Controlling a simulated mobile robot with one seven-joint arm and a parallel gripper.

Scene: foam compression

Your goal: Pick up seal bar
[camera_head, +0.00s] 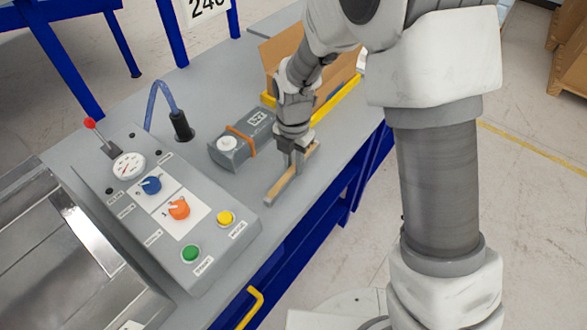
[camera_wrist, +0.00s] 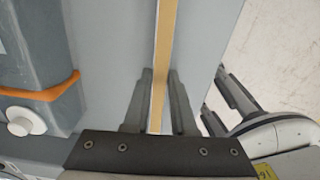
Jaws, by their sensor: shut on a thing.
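The seal bar (camera_head: 283,184) is a long, thin bar with a tan top and grey side. In the head view it is at the grey table's right side, under my gripper (camera_head: 293,165). In the wrist view the seal bar (camera_wrist: 163,45) runs up the middle of the picture, between the two dark fingers of my gripper (camera_wrist: 160,85). My gripper is shut on the bar. I cannot tell whether the bar touches the table. The fingers hide part of it.
A grey box with an orange strap (camera_head: 240,140) lies left of my gripper. A control panel (camera_head: 165,205) with knobs and buttons is at the left front. A cardboard piece (camera_head: 280,50) and yellow rail (camera_head: 340,97) stand behind. The grey table (camera_head: 215,95) has bare room at the back left.

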